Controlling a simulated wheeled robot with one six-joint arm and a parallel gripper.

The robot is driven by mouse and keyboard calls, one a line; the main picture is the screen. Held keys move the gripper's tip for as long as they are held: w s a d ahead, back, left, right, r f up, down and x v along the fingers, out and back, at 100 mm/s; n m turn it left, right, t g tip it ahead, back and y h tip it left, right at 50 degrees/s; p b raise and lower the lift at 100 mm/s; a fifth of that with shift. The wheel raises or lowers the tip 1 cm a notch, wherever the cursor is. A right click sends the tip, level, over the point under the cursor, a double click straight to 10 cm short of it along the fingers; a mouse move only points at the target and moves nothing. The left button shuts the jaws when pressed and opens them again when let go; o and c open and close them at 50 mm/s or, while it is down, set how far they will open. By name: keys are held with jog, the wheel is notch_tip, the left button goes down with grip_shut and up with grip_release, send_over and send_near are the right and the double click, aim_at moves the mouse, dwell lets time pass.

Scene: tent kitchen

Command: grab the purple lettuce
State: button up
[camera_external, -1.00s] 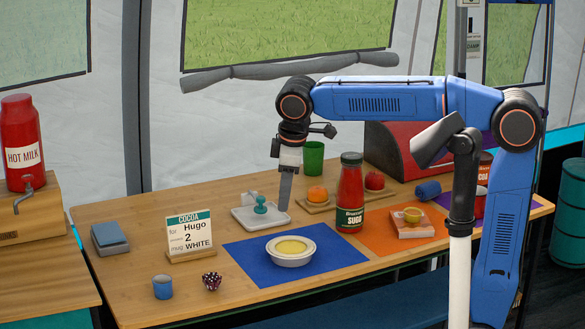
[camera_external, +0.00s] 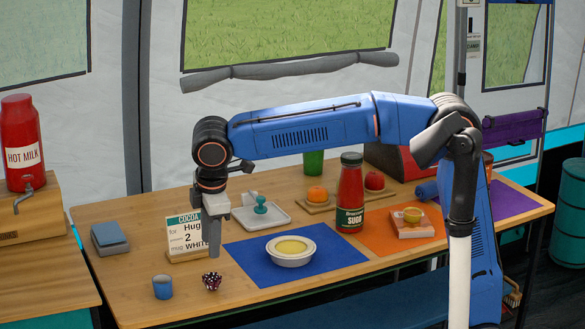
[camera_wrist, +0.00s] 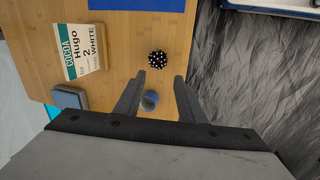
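A small round dark purple thing with white specks, which looks like the purple lettuce (camera_external: 211,282), lies near the front edge of the wooden table. In the wrist view it shows as a dark speckled ball (camera_wrist: 158,59) just beyond the fingertips. My gripper (camera_external: 213,252) points down above the table, over or close to this ball, and is not touching it. In the wrist view my gripper (camera_wrist: 159,78) has its two fingers apart, with nothing held between them.
A blue cup (camera_external: 162,287) stands left of the ball. The cocoa order card (camera_external: 183,240) stands behind, partly hidden by my gripper. A bowl (camera_external: 291,250) sits on a blue mat (camera_external: 247,272) to the right. A red sauce bottle (camera_external: 350,195) stands farther right. The front table edge is close.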

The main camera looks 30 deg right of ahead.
aim_at(211, 277)
jog(key=x, duration=1.2)
jog(key=shift+w+d+f, duration=0.2)
jog(key=c, duration=0.7)
